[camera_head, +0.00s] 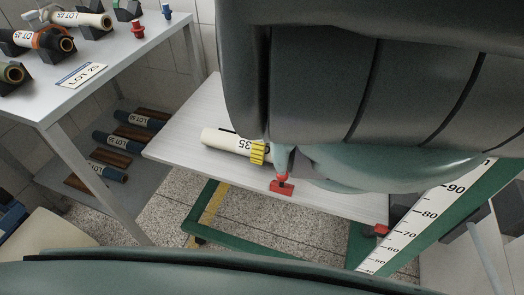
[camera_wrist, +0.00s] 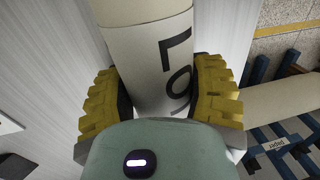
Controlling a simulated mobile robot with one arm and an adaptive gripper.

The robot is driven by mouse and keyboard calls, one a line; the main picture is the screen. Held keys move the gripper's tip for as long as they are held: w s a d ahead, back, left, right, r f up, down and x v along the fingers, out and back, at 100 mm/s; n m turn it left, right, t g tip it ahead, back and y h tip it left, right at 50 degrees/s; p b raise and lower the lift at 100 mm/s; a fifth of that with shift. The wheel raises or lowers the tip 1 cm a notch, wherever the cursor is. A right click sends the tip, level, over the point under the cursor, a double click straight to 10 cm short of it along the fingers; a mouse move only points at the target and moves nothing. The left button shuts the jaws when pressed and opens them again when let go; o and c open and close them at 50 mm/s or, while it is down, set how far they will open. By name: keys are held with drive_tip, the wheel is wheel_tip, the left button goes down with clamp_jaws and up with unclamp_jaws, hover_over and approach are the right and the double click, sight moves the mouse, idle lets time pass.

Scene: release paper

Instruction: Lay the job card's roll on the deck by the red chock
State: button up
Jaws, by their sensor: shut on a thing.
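A cream roll (camera_head: 221,139) with black lettering is in my gripper (camera_head: 259,153), whose yellow fingers are shut around it. In the wrist view the roll (camera_wrist: 149,50) shows the letters "LO" between both yellow pads (camera_wrist: 160,90). The roll is over the pale deck (camera_head: 185,150); I cannot tell whether it touches it. The red chock (camera_head: 282,187) is at the deck's near edge, just below and right of my gripper in the head view. The job card (camera_head: 81,75), which appears to read "LOT 25", lies on the left table. My arm hides the deck's right part.
Several other rolls lie in dark cradles on the left table (camera_head: 140,50), with small red (camera_head: 138,27) and blue (camera_head: 167,12) pieces. Labelled dark rolls (camera_head: 110,170) lie on the shelf below. A second red piece (camera_head: 376,230) is by the measuring scale (camera_head: 425,215).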

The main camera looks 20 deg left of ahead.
drive_tip(key=o, duration=1.4)
